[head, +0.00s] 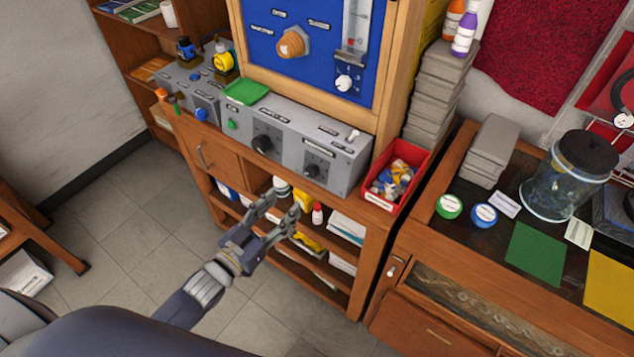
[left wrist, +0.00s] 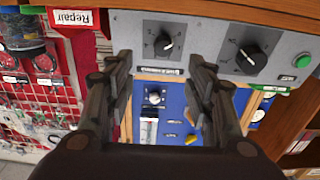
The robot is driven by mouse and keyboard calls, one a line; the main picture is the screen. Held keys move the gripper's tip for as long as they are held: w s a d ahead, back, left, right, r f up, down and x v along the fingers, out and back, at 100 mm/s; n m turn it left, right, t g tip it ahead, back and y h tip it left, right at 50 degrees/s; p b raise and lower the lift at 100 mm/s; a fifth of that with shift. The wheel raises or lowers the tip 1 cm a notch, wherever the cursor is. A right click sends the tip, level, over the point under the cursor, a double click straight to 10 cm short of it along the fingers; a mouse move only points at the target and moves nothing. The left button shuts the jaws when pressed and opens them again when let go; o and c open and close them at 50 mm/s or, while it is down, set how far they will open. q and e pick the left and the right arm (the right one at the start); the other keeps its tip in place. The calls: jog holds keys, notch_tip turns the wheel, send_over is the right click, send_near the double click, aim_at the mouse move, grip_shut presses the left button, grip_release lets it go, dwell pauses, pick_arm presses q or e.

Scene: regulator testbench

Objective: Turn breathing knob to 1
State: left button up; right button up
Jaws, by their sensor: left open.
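A grey control panel (head: 288,150) on the wooden bench carries two black knobs, a larger left one (head: 263,144) and a smaller right one (head: 313,170). I cannot read which label says breathing. The left wrist view appears turned over: the smaller knob (left wrist: 163,45) shows between my fingertips, with its white pointer line slanting to lower right. The larger knob (left wrist: 250,57) shows to its right. My left gripper (head: 282,213) is open and empty, in front of and below the panel, apart from both knobs. My right gripper is not in view.
A red bin (head: 404,154) of small parts stands just right of the panel, and a green tray (head: 245,92) lies at its upper left. A blue board (head: 310,40) rises behind. Shelves lie below. The floor in front is clear.

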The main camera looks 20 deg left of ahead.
aim_at(309, 174)
pick_arm(q)
jog(key=x, duration=0.3)
jog(key=p+x, duration=0.1)
jog(key=x, duration=0.3)
jog(key=p+x, duration=0.1)
jog(key=x, duration=0.2)
jog(key=shift+w+a+f, duration=0.15)
jog(key=shift+w, duration=0.25)
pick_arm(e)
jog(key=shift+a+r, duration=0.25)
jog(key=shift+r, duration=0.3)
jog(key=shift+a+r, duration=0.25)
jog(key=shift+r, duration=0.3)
pick_arm(q)
jog(key=c, duration=0.9)
jog(key=shift+c, duration=0.8)
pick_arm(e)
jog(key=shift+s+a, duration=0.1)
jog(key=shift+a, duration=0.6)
